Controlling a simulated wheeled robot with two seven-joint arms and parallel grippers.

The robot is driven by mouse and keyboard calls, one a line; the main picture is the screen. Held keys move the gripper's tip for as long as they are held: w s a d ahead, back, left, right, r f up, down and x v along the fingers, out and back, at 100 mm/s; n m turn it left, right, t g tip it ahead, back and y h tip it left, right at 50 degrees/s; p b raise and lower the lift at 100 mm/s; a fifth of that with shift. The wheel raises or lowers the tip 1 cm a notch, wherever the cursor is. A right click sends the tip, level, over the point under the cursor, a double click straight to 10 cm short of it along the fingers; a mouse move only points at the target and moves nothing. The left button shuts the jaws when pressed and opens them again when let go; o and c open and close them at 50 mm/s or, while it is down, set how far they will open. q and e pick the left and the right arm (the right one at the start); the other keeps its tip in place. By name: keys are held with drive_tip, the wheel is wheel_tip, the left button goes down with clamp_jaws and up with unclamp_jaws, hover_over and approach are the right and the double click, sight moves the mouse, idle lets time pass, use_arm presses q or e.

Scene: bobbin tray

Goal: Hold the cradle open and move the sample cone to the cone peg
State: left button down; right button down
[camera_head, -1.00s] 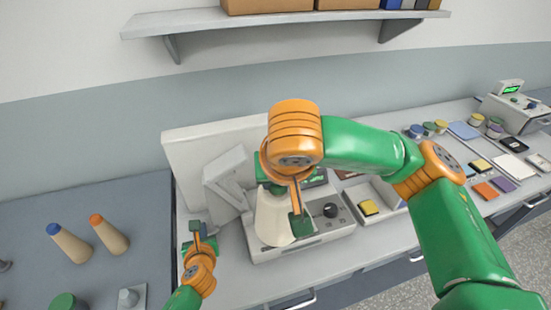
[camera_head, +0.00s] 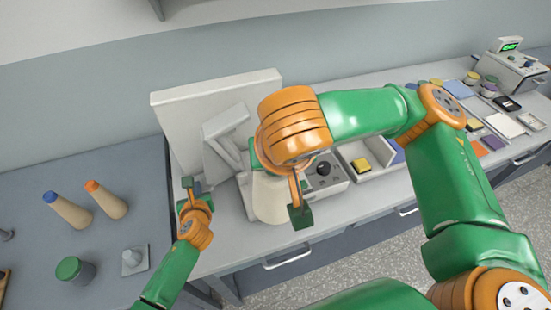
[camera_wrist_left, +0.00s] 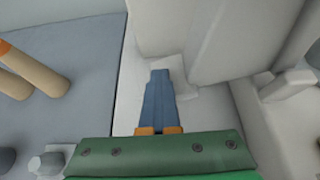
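The cream sample cone (camera_head: 268,202) is in my right gripper (camera_head: 277,200), in front of the white machine. One green-padded finger shows at the cone's right side; the other is hidden by my wrist. The pale grey cradle (camera_head: 226,138) stands tilted behind and left of the cone, partly covered by my right arm. My left gripper (camera_head: 191,187) is low beside the cradle's left side. In the left wrist view its blue fingers (camera_wrist_left: 161,88) lie together, tips at a small pale block; contact is unclear.
A white panel (camera_head: 180,104) rises behind the cradle. An open tray (camera_head: 385,170) with a yellow block is at right.

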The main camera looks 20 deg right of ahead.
use_arm(q)
drive_tip(key=shift+d+r, duration=0.1)
drive_tip(key=shift+r, duration=1.15)
use_arm(e)
drive_tip(key=shift+d, duration=0.1)
use_arm(q)
wheel_tip(320, 180, up, 7)
use_arm(e)
drive_tip(key=shift+w, duration=0.1)
idle(0.5)
